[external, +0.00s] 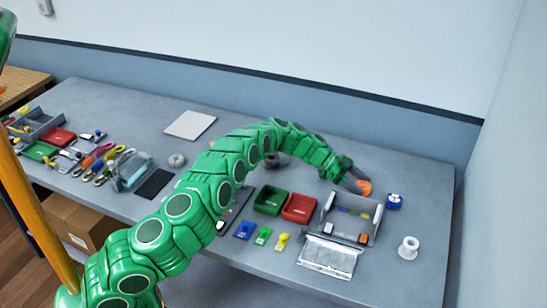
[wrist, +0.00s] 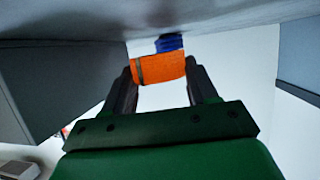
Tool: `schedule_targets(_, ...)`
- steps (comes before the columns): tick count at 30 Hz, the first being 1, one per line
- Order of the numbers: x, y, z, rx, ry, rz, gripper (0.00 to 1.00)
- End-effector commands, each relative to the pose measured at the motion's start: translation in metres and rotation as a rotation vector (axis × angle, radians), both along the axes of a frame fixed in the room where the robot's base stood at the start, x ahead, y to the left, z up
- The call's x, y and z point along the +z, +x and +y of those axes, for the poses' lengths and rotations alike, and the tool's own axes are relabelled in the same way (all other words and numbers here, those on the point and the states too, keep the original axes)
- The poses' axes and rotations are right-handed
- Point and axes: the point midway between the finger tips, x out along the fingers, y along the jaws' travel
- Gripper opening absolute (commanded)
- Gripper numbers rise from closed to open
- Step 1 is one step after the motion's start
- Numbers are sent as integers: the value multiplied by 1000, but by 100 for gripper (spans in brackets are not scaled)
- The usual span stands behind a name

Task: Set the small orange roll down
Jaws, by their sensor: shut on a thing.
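The small orange roll (wrist: 158,68) is between the two dark fingers of my gripper (wrist: 160,75), in the middle of the wrist view. My gripper is shut on it. In the external view the orange roll (external: 364,187) shows at the tip of my gripper (external: 357,183), at the right part of the table, just behind the grey open bin and left of the blue roll (external: 394,202). The roll is close to the table top; I cannot tell whether it touches it.
The grey bin (external: 326,212) holds small coloured items. A white spool (external: 408,248) stands at the right. A red tray (external: 299,208) and a green tray (external: 270,200) are left of the bin. A clear bag (external: 328,257) lies in front. Bare table lies behind and right of the blue roll.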

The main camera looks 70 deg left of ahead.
Motion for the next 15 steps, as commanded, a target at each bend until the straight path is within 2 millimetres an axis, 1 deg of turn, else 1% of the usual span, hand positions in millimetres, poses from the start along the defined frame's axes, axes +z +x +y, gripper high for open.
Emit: schedule_targets(15,-16,-1,-1,-1,2,5,27)
